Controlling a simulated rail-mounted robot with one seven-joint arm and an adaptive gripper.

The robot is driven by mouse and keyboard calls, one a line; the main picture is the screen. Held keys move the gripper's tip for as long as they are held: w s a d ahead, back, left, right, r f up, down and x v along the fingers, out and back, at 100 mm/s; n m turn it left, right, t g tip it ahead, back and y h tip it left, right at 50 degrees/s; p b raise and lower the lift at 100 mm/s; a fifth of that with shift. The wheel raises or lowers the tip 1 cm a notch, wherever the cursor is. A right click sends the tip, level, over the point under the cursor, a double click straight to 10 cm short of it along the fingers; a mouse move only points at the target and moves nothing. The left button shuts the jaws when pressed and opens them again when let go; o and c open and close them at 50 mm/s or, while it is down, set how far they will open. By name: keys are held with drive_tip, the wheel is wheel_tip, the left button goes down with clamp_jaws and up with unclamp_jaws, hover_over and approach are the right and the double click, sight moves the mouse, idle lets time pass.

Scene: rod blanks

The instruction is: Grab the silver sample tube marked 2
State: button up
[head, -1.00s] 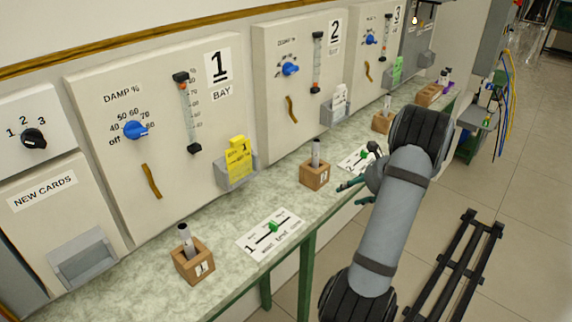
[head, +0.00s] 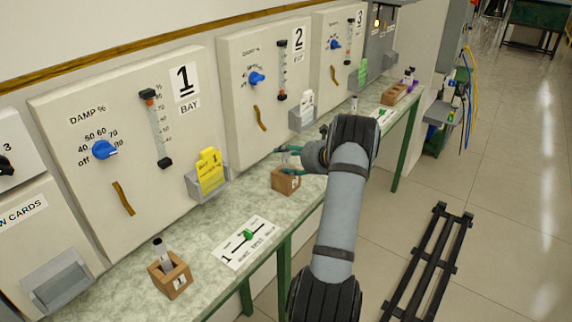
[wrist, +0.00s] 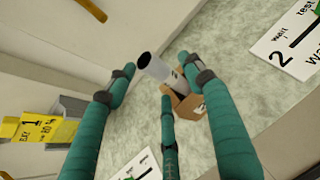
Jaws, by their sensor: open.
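The silver tube (wrist: 155,68) stands in a small wooden block, open end toward the wrist camera. The block (head: 285,184) is the middle one on the bench and also shows in the wrist view (wrist: 188,104). Its number cannot be read. My gripper (wrist: 157,76) has teal fingers, open and spread around the tube with no clear grip on it. In the head view my gripper (head: 287,160) is over this block and its fingers mostly hide the tube. Another silver tube (head: 159,250) stands in the near left block (head: 169,277).
A bay 1 card holder with yellow cards (head: 209,172) and a white-card holder (head: 305,112) are on the panels behind. A slider card (head: 244,242) lies on the bench, and a card marked 2 (wrist: 290,48) shows in the wrist view.

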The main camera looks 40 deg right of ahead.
drive_tip(key=shift+x, duration=1.25)
drive_tip(key=c, duration=0.3)
drive_tip(key=c, duration=0.8)
drive_tip(key=shift+o, duration=0.2)
drive_tip(key=shift+r, duration=0.15)
